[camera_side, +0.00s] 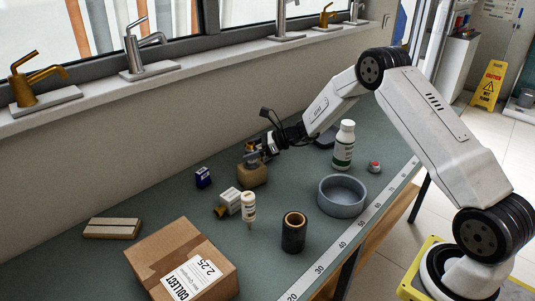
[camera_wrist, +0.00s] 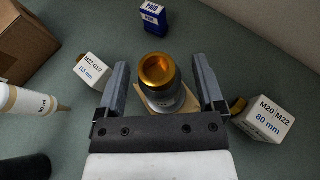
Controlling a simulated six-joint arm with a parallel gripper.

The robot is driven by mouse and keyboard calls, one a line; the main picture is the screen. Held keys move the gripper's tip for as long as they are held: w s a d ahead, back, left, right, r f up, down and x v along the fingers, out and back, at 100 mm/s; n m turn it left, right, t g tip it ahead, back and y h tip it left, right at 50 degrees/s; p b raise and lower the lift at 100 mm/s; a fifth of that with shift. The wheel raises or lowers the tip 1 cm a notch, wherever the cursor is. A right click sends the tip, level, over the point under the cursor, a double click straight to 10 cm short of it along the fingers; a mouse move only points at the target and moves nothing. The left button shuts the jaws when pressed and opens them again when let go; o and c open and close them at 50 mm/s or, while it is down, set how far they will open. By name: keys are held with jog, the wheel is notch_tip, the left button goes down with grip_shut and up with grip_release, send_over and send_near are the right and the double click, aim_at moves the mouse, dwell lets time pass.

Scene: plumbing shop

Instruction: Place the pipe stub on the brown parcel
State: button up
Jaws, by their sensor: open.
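A short black tube with a brown inside (camera_side: 293,232), which looks like the pipe stub, stands upright on the bench. A dark shape at the lower left of the wrist view may be it. The brown parcel (camera_side: 195,252) is a taped carton with a white label; its corner shows in the wrist view (camera_wrist: 22,45). My gripper (camera_side: 258,154) is away from both, farther back on the bench. In the wrist view my gripper (camera_wrist: 162,88) is open, its fingers either side of a gold-topped grey cylinder (camera_wrist: 160,78) over a tan block (camera_side: 252,174). Narrow gaps show beside the cylinder.
A grey bowl (camera_side: 342,196) and a white bottle (camera_side: 344,146) stand to the right. A wooden block (camera_side: 112,228) lies at the left.

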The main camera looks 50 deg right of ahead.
jog(key=v, duration=1.1)
jog(key=shift+s+d+r, duration=0.2)
jog(key=shift+s+d, duration=0.05)
jog(key=shift+s, duration=0.05)
jog(key=s+a+n+g+h, duration=0.3)
jog(key=s+a+n, duration=0.4)
jog(key=s+n, duration=0.5)
jog(key=s+a+n+g+h, duration=0.4)
jog(key=s+a+n+h, duration=0.2)
jog(key=s+n, duration=0.6)
jog(key=n, duration=0.3)
jog(key=shift+a+h, duration=0.3)
jog(key=shift+a, duration=0.1)
